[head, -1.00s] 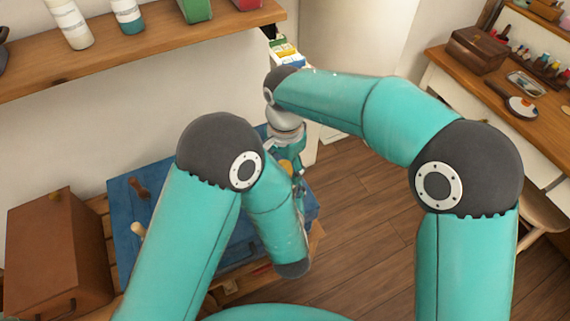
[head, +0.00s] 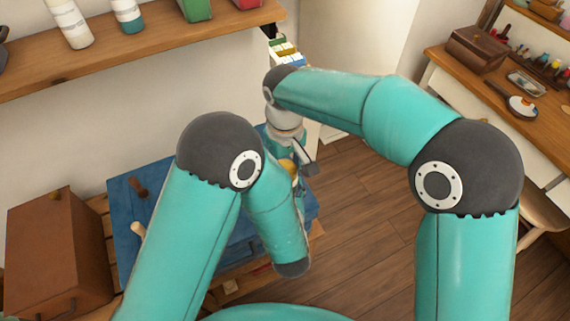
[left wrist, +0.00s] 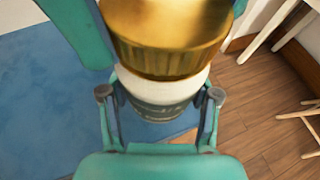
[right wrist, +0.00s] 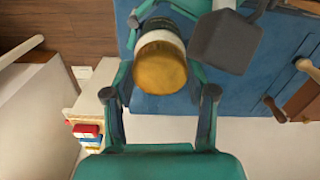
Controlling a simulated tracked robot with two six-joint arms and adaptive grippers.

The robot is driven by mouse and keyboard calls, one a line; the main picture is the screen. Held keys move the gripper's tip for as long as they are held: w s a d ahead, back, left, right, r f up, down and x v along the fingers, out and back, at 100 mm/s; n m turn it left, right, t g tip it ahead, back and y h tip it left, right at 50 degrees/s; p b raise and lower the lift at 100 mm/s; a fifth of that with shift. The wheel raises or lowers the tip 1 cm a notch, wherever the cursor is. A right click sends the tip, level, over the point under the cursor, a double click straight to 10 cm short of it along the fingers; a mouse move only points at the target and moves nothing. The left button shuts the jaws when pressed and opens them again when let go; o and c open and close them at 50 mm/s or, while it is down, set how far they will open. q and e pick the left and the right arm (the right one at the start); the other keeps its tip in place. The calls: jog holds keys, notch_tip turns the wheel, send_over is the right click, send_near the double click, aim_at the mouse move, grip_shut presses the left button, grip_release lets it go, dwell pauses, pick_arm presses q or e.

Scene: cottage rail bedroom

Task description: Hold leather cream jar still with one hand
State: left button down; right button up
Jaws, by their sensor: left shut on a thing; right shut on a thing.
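The leather cream jar has a gold lid and a white and dark green body. In the left wrist view (left wrist: 165,92) it stands between the fingers of my left gripper (left wrist: 161,96), which is shut on its body. My right gripper (right wrist: 160,82) is shut on the gold lid (right wrist: 160,66), seen in the right wrist view with a finger on each side. In the head view only a bit of the gold lid (head: 287,166) shows; my arms hide the rest of the jar and most of both grippers.
A blue surface (head: 125,215) with wooden handles lies below the jar, beside a brown box (head: 58,255). A shelf (head: 150,50) with bottles runs along the wall. A wooden desk (head: 450,62) stands at right. Open floor (head: 370,215) lies between.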

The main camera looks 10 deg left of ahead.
jog(key=n, duration=0.4)
jog(key=shift+n, duration=0.3)
jog(key=n, duration=0.4)
jog(key=shift+w+n, duration=0.1)
jog(key=shift+n, duration=0.2)
jog(key=o, duration=1.3)
jog(key=shift+s, duration=0.2)
